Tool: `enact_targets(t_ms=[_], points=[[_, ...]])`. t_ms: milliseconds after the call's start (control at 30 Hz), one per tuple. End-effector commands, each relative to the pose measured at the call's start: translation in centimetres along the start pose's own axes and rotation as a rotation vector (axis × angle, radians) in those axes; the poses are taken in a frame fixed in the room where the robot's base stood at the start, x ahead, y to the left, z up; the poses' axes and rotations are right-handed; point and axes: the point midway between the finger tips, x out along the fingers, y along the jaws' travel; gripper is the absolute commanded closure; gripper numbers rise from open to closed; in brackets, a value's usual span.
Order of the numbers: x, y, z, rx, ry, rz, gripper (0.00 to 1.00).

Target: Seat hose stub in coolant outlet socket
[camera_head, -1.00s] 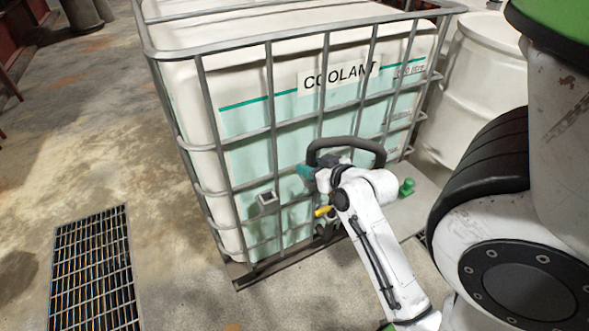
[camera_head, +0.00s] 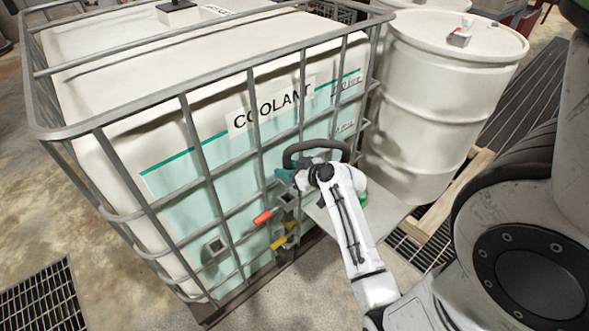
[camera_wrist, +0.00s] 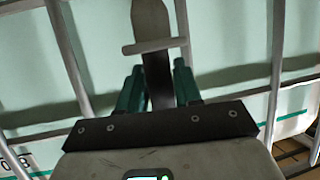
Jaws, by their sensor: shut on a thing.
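My gripper (camera_head: 284,176) is at the front of the coolant tank's cage, its teal fingers pointing left. In the wrist view its two fingers (camera_wrist: 157,88) are shut on a dark grey piece, the hose stub (camera_wrist: 151,14), which reaches up between them and has a crosswise bar or collar. The head view barely shows the stub. Fittings with a red handle (camera_head: 263,217) and a yellow handle (camera_head: 278,242) sit low on the tank front, below and left of my gripper. I cannot tell which opening is the coolant outlet socket; the stub is not visibly in one.
The white coolant tank (camera_head: 120,172) stands in a grey bar cage (camera_head: 196,150). A white drum (camera_head: 436,110) is at right, near a wooden pallet (camera_head: 440,205). Floor grates lie at lower left (camera_head: 45,298) and right (camera_head: 520,85). A dark arch (camera_head: 318,147) rises over my wrist.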

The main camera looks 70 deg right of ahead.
Motion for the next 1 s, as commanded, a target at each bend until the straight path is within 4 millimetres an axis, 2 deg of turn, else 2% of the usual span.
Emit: enact_targets(t_ms=[533, 1000], points=[[0.0, 0.0, 0.0, -0.001, 0.003, 0.001, 1.00], [0.9, 0.0, 2.2, -0.001, 0.003, 0.001, 1.00]])
